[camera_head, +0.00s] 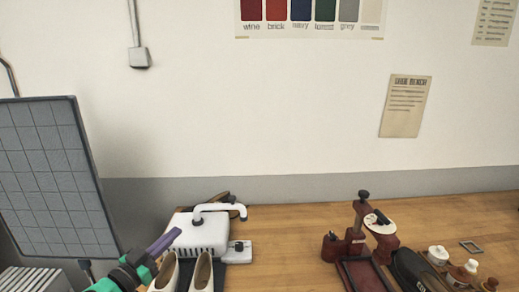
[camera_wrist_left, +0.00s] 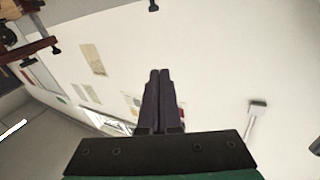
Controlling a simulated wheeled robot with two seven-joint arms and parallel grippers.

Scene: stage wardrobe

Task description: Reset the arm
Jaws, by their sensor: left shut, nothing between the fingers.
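My left gripper (camera_head: 175,233) shows at the lower left of the head view, its dark purple fingers pointing up and right. It is in front of the left side of a white machine with a spout (camera_head: 208,232) on the wooden bench. In the left wrist view its two fingers (camera_wrist_left: 159,74) lie together, shut with nothing between them, against a pale wall. My right gripper is in neither view.
A pair of white shoes (camera_head: 202,272) is close right of my left gripper. A dark red press (camera_head: 356,240), a black shoe-like item (camera_head: 412,270) and small jars (camera_head: 438,254) stand on the bench (camera_head: 290,238) at right. A grey gridded panel (camera_head: 50,175) stands at left. The bench's middle is clear.

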